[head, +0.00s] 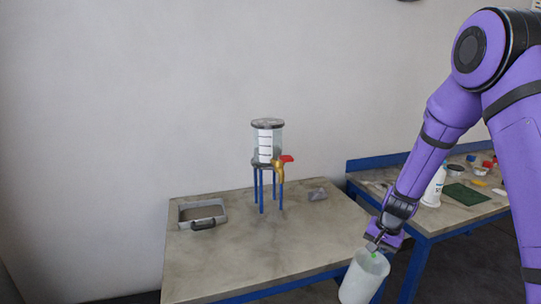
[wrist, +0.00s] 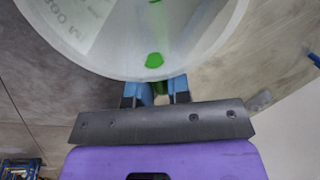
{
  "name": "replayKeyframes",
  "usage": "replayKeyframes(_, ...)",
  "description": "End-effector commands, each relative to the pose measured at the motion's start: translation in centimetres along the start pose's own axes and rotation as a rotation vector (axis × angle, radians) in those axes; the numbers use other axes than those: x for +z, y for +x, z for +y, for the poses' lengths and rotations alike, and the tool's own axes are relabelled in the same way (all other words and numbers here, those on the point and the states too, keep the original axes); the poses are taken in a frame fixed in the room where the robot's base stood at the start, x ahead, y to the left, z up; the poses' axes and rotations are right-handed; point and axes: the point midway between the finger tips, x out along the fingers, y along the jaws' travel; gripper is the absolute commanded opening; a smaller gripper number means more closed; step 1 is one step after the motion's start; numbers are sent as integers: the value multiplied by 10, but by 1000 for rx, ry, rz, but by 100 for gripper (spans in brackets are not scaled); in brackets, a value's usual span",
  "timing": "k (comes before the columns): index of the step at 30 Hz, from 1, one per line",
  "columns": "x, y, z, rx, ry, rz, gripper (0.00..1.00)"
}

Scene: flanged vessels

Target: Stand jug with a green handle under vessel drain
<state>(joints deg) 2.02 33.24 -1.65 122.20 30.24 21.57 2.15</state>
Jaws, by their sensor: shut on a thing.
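The jug (head: 362,279) is a whitish, translucent vessel with green at its handle. It hangs upright or nearly so from my gripper (head: 375,246), off the front right corner of the near table. In the wrist view the jug (wrist: 205,45) fills the top, with my gripper (wrist: 157,92) shut on its green handle (wrist: 154,87). The clear vessel (head: 268,143) with a dark lid and a scale strip stands on blue legs on the table. Its brass drain (head: 279,171) with a red lever (head: 287,158) faces front right. The jug is well to the right and front of the drain.
The near table (head: 260,250) has bare surface under and before the drain. A grey tray (head: 203,214) with a dark handle lies at left. A second table at right holds a white bottle (head: 434,187) and a green mat (head: 467,194).

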Motion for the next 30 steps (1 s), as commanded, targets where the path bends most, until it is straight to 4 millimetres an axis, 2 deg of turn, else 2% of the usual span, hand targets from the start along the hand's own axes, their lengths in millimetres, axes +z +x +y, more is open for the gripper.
replayKeyframes(6, -2, 38, 6, 1, -299, -64, 0)
replayKeyframes(12, -3, 60, 10, 1, -497, -101, 0)
replayKeyframes(18, -3, 68, 11, 0, -571, -113, 0)
replayKeyframes(30, -3, 68, 11, -1, -574, -112, 0)
